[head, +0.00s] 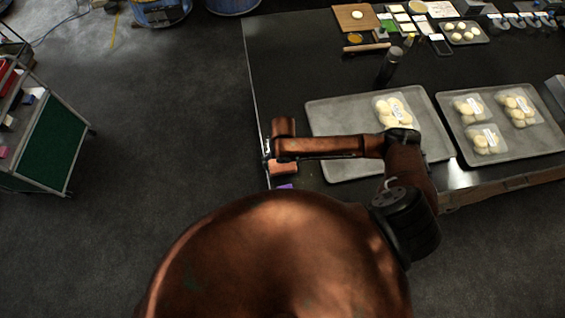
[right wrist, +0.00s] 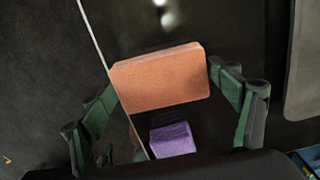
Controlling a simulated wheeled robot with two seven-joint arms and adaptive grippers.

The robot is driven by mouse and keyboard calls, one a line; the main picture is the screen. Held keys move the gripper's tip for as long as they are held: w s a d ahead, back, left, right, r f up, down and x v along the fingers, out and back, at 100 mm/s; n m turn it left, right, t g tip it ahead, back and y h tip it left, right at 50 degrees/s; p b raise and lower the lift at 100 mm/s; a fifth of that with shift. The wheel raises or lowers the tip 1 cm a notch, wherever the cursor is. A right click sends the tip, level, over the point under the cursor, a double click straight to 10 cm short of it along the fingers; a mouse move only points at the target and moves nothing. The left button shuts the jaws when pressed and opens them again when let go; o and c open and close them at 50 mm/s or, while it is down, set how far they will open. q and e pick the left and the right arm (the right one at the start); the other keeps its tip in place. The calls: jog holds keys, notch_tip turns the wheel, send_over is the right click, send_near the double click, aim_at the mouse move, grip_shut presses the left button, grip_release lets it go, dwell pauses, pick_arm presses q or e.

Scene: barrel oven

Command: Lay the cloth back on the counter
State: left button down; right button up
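The cloth (right wrist: 160,78) looks like a thick orange-brown folded pad. In the right wrist view it sits between the two green fingers of my right gripper (right wrist: 165,82), which meet its left and right ends. It covers part of the counter's left edge line, so it appears held above the surface. In the head view the cloth (head: 284,167) shows just below my right forearm, and my right gripper (head: 268,150) is at the counter's left edge, mostly hidden. The dark counter (head: 310,60) lies beneath. My left gripper is not in view.
A small purple block (right wrist: 172,139) lies by the counter's edge, close to the cloth. Trays (head: 335,115) (head: 545,138) with packed dough balls stand to the right. A dark bottle (head: 389,66) stands behind. Counter at the upper left is clear. A green-sided cart (head: 50,145) stands left.

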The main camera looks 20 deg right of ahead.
jog(key=o, duration=0.3)
notch_tip(320, 180, up, 12)
dwell(0.6)
jog(key=shift+s, duration=0.1)
